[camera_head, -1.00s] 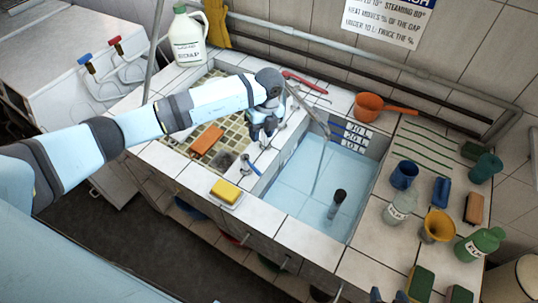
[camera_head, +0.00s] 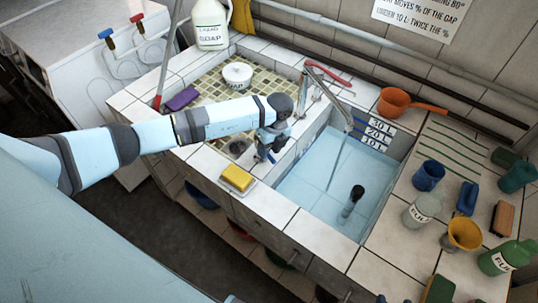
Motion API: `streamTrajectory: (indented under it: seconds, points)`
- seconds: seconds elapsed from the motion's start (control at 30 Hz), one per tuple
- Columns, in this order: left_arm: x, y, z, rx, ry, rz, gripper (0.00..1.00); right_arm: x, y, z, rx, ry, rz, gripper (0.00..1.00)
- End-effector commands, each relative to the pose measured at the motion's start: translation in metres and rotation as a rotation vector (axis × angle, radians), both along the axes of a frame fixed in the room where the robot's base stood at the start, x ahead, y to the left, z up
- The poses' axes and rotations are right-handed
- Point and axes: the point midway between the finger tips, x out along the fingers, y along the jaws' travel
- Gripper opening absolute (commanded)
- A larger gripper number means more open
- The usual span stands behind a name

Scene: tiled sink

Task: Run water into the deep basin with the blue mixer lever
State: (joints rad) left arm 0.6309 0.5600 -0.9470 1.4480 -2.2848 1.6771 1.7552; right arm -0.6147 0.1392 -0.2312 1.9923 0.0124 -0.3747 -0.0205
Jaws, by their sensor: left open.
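The deep basin (camera_head: 305,195) has pale blue walls and floor, with litre marks on its far wall. A metal spout (camera_head: 331,97) reaches over it, and a thin streak (camera_head: 338,160) like a stream of water hangs from its end. A dark upright pipe (camera_head: 352,200) stands on the basin floor. The blue mixer lever (camera_head: 271,157) shows just below my left gripper (camera_head: 268,148), at the ledge between the basins. The gripper is open and right at the lever; I cannot tell whether they touch. My right gripper is not in view.
A yellow sponge (camera_head: 238,178) lies on the near ledge. The shallow tiled basin (camera_head: 205,92) is partly under my arm and holds a white tub (camera_head: 237,75). A red handle (camera_head: 327,74) lies behind the spout. Cups and bottles crowd the right counter, with an orange dipper (camera_head: 394,102) behind.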

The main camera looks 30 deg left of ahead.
Motion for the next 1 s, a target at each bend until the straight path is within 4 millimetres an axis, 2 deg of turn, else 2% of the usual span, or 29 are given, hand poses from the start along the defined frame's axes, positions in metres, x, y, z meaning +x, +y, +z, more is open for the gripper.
streamTrajectory:
  seconds: [0.1,0.37,0.4,0.57,0.77,1.0]
  points:
    - [-0.001,0.001,-0.007,0.0,0.0,0.0,0.4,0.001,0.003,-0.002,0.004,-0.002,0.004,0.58]
    - [-0.001,0.001,-0.007,0.0,0.0,0.0,0.4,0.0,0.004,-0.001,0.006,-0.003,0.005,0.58]
    - [-0.001,0.001,-0.007,0.0,0.0,0.0,0.36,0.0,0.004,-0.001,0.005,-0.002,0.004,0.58]
    - [-0.001,0.0,-0.007,0.0,0.0,0.0,0.0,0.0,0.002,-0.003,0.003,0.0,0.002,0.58]
    - [-0.001,0.0,-0.006,0.0,0.0,0.01,0.0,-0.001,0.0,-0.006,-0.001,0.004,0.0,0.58]
    - [0.011,-0.003,-0.005,-0.001,0.0,0.243,0.0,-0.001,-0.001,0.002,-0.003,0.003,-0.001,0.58]
